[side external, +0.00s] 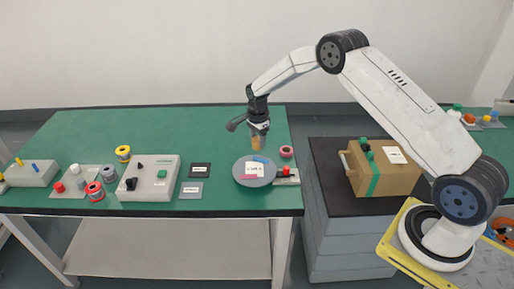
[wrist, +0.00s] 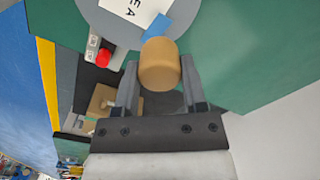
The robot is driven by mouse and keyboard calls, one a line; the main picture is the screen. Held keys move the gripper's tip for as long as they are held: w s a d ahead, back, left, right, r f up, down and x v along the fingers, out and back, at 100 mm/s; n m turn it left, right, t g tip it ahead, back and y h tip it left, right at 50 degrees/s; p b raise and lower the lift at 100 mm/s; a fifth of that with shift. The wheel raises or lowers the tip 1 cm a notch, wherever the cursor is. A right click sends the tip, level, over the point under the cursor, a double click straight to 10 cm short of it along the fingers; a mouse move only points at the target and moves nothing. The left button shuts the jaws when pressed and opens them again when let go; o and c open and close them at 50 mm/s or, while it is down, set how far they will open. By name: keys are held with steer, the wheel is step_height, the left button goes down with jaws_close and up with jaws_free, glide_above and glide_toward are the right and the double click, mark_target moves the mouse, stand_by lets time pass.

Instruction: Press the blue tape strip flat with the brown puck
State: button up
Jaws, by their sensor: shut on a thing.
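My gripper (wrist: 159,82) is shut on the brown puck (wrist: 159,64), which sits between the two fingers in the wrist view. In the side view the puck (side external: 257,143) hangs below my gripper (side external: 258,130), over the far part of the grey round plate. The blue tape strip (wrist: 157,27) lies on the grey plate (wrist: 95,17), partly hidden behind the puck in the wrist view. In the side view the strip (side external: 261,159) shows at the plate's far edge, beside a white and pink label. The puck appears to be above the strip; I cannot tell the exact gap.
A small block with a red button (side external: 287,173) stands right of the plate, with a red roll (side external: 287,152) behind it. Dark and grey cards (side external: 190,188), a control box (side external: 150,178) and several spools stand to the left. A cardboard box (side external: 385,172) is on the dark cabinet.

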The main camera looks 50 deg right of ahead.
mark_target(258, 159)
steer(key=shift+f, duration=3.2)
stand_by(0.3)
steer(key=shift+r, duration=3.55)
steer(key=shift+a, duration=0.1)
